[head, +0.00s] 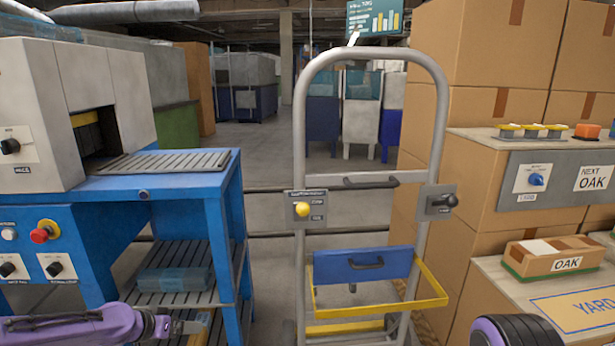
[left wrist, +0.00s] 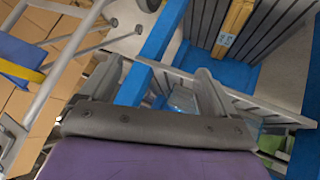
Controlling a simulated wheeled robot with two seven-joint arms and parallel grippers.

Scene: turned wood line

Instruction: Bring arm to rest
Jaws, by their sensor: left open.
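My left arm (head: 80,325) is purple and comes in low from the left in the head view. Its gripper (head: 190,327) is in front of the lower part of the blue machine stand (head: 222,215). In the left wrist view the left gripper (left wrist: 157,80) has its two grey fingers apart, with nothing held between them. Blue frame bars and slatted shelves of the stand show beyond the fingers. A purple and black rounded part of my right arm (head: 515,332) shows at the bottom right of the head view; the right gripper is out of the picture.
A grey tube-frame cart (head: 300,130) with a yellow rail (head: 380,300) stands in the middle. Stacked cardboard boxes (head: 490,100) and a counter with an OAK box (head: 552,258) are at the right. Bare floor (head: 265,280) shows between the stand and cart.

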